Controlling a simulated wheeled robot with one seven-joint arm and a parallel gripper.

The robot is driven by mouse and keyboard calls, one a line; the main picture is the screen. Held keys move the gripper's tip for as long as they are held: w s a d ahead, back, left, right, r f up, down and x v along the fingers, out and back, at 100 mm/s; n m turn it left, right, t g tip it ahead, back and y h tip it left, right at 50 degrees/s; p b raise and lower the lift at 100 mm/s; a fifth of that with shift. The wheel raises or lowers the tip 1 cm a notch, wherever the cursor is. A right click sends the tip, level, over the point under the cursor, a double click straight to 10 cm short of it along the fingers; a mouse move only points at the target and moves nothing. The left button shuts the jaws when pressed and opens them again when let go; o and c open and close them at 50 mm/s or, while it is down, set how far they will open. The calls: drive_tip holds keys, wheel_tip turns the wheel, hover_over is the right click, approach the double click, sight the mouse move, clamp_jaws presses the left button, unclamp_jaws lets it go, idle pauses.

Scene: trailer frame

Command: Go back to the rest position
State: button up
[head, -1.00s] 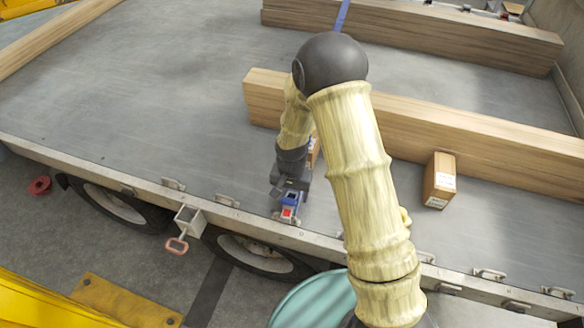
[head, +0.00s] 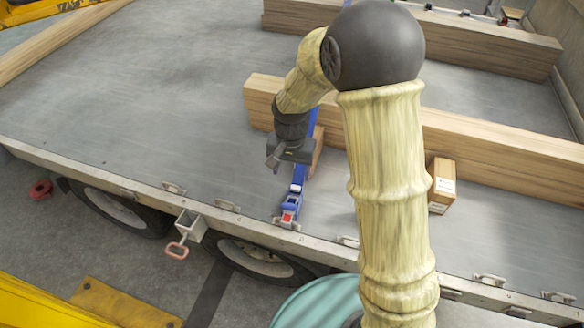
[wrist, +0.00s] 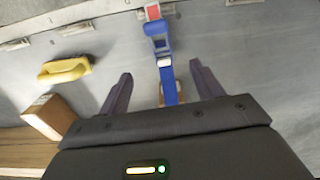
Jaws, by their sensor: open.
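My gripper (head: 275,162) hangs above the grey trailer bed, behind and to the left of a blue strap buckle in the head view. In the wrist view its two dark fingers stand wide apart, with nothing held between them (wrist: 160,78). The blue strap with its buckle (head: 297,190) runs over the wooden beam toward the bed's near edge and has a red part at its end. The buckle also shows in the wrist view (wrist: 158,42), beyond the fingertips and apart from them. My upper arm hides part of the beam and bed.
A long wooden beam (head: 490,142) crosses the bed, with a small labelled box (head: 441,185) in front. A yellow handle-like object (wrist: 65,69) lies on the bed in the wrist view. Another beam (head: 450,40) lies farther back. The left bed area (head: 150,90) is clear.

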drive_tip(key=shift+d, duration=0.1)
drive_tip(key=s+d+r+n+t+p, duration=0.2)
drive_tip(key=s+d+r+p, duration=0.6)
drive_tip(key=s+d+r, duration=0.4)
wheel_tip(320, 180, up, 3)
drive_tip(key=shift+s+d+f+n+t, duration=0.1)
drive_tip(key=shift+s+d+n+t, duration=0.2)
drive_tip(key=shift+d+n, duration=0.45)
drive_tip(key=shift+d, duration=0.1)
